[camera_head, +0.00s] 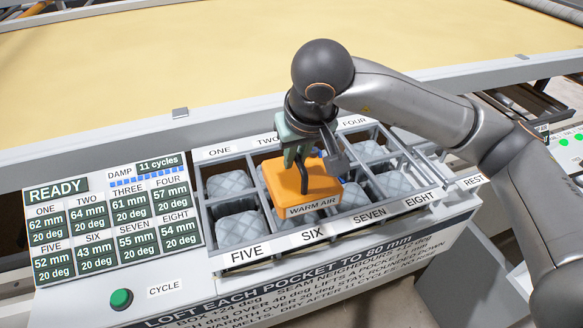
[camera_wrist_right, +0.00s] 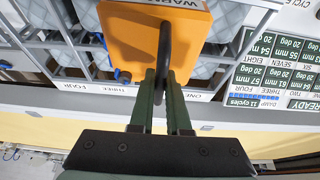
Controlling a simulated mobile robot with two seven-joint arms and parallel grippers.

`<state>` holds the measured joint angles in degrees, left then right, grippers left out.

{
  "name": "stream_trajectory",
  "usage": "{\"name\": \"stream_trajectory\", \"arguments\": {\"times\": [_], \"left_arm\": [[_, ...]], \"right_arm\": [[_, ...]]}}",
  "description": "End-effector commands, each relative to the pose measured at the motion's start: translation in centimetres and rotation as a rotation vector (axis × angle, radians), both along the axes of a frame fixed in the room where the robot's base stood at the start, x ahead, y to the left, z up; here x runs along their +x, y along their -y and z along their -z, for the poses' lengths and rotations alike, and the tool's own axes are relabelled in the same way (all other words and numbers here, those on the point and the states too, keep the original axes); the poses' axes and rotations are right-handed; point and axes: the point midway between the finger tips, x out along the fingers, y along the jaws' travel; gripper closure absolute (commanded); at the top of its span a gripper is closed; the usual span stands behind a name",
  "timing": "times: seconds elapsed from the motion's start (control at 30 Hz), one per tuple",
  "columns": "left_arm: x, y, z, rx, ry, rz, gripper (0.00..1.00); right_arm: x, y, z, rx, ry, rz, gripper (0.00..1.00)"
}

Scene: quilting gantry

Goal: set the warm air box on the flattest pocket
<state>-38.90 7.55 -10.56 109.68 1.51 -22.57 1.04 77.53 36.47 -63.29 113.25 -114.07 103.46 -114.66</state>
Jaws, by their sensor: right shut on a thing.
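The orange warm air box (camera_head: 276,180), labelled WARM AIR, is over the middle-left of the pocket rack (camera_head: 208,225). It covers most of pockets TWO and SIX; I cannot tell whether it touches the rack. My right gripper (camera_head: 303,158) is shut on the box's dark upright handle; the handle also shows between its fingers in the right wrist view (camera_wrist_right: 162,78). The display panel (camera_head: 110,220) reads SIX 43 mm, the lowest; FIVE reads 52 mm and TWO 64 mm, the highest. All read 20 deg. My left gripper is not in view.
Grey quilted pockets, such as FIVE (camera_head: 238,229) and ONE (camera_head: 229,184), sit between raised rack bars. A REST place (camera_head: 473,181) is at the rack's right end. A green CYCLE button (camera_head: 121,299) is at front left. Pale yellow fabric (camera_head: 200,60) spreads behind.

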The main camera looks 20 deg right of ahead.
Motion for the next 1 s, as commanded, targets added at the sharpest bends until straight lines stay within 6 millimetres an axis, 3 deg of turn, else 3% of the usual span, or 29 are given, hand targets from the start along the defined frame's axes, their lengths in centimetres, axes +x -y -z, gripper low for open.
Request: {"name": "stream_trajectory", "arguments": {"times": [0.37, 0.77, 0.8, 1.0], "left_arm": [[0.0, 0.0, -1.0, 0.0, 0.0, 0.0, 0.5], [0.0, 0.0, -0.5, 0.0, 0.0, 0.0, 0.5], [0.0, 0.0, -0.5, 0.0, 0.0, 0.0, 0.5], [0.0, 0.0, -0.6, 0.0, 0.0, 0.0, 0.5]], "right_arm": [[0.8, -0.5, 3.9, 0.0, 0.0, 0.0, 1.0], [0.9, -0.5, 4.5, 0.0, 0.003, 0.0, 1.0], [0.8, -0.5, 4.6, 0.0, 0.0, -0.001, 0.84], [0.8, -0.5, 4.4, -0.001, 0.0, 0.0, 0.62]]}}
